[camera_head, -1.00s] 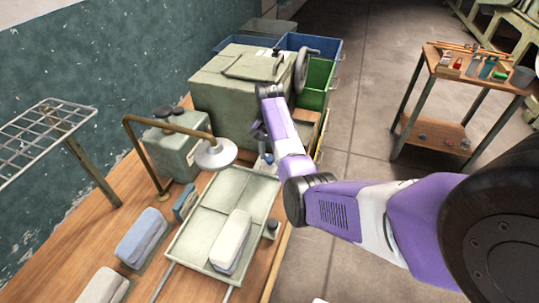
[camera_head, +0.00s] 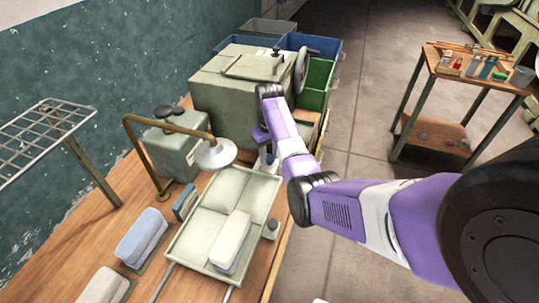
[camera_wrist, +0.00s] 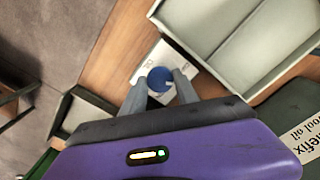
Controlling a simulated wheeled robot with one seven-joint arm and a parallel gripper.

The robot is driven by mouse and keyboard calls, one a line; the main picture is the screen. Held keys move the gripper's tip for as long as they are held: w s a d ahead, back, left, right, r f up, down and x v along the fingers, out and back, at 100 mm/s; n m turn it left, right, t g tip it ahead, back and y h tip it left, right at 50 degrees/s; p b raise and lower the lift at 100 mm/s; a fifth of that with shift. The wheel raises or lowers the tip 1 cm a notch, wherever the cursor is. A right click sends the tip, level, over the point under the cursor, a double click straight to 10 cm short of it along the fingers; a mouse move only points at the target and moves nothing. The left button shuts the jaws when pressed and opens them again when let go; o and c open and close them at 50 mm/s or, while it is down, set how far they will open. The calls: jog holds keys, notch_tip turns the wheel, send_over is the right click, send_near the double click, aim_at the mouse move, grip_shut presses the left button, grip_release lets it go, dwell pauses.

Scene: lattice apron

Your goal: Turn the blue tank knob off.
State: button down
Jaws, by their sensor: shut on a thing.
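The blue tank knob (camera_wrist: 159,78) is round, with a small pale mark near its right edge in the wrist view. It sits over a white plate (camera_wrist: 146,75) with small dark markings too small to read. My gripper (camera_wrist: 160,86) is shut on the knob, one grey finger at each side of it. In the head view my gripper (camera_head: 264,146) is low beside the large green-grey tank (camera_head: 230,85), just beyond the far end of the tray. The knob is mostly hidden there.
A pale tray (camera_head: 190,235) holding a light block (camera_head: 230,240) lies close to my gripper. A brass pipe with a round white head (camera_head: 216,155) arches over the bench. Blue and green bins (camera_head: 316,85) stand behind. A side table (camera_head: 478,75) is at right.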

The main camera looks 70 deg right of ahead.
aim_at(270, 157)
jog(key=shift+r+n, duration=0.1)
jog(key=shift+n, duration=1.4)
jog(key=shift+w, duration=0.1)
jog(key=c, duration=0.9)
grip_release()
jog(key=shift+r+b, duration=0.65)
jog(key=shift+r, duration=3.25)
